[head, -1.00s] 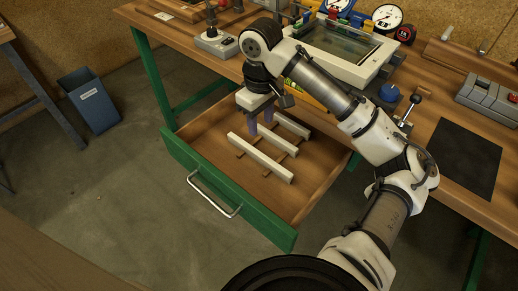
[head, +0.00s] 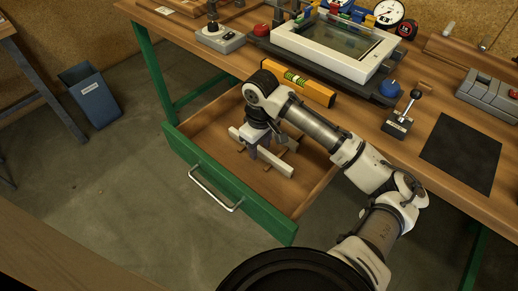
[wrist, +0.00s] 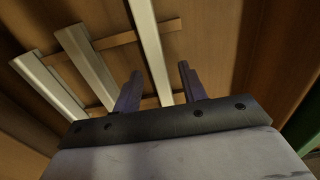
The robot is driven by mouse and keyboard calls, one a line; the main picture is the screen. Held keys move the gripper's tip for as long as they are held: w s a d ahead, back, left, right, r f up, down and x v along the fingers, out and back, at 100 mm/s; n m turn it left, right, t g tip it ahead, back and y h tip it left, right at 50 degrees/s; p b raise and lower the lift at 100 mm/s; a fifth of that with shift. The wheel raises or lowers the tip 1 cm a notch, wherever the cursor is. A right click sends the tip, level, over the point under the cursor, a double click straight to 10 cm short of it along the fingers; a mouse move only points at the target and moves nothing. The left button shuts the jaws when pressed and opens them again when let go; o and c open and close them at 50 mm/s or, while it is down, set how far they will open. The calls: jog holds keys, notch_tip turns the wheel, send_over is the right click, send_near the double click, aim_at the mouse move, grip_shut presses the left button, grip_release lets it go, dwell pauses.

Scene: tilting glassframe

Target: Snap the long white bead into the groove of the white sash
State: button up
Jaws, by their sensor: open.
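Several white bars, the beads, lie in the open drawer across thin wooden strips; the front bead (head: 280,165) is partly hidden by my gripper (head: 258,150) in the head view. In the wrist view my gripper (wrist: 158,88) is open, with one bead (wrist: 152,50) running between its two purple fingers. I cannot tell whether they touch it. Two more beads, a middle one (wrist: 86,66) and a left one (wrist: 45,84), lie to the left. The white sash (head: 318,62), with a glass pane, sits tilted on the dark stand on the bench.
The green-fronted drawer (head: 222,192) surrounds the beads with low walls. A lever block (head: 398,125), a blue knob (head: 389,88) and a black mat (head: 461,155) are to the right.

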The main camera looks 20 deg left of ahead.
jog(key=shift+c, duration=0.3)
grip_shut()
jog(key=shift+r, duration=0.2)
notch_tip(320, 180, up, 20)
jog(key=f, duration=0.1)
notch_tip(320, 180, up, 10)
jog(key=p, duration=1.1)
send_over(260, 148)
jog(key=shift+s+f, duration=0.1)
dwell(0.4)
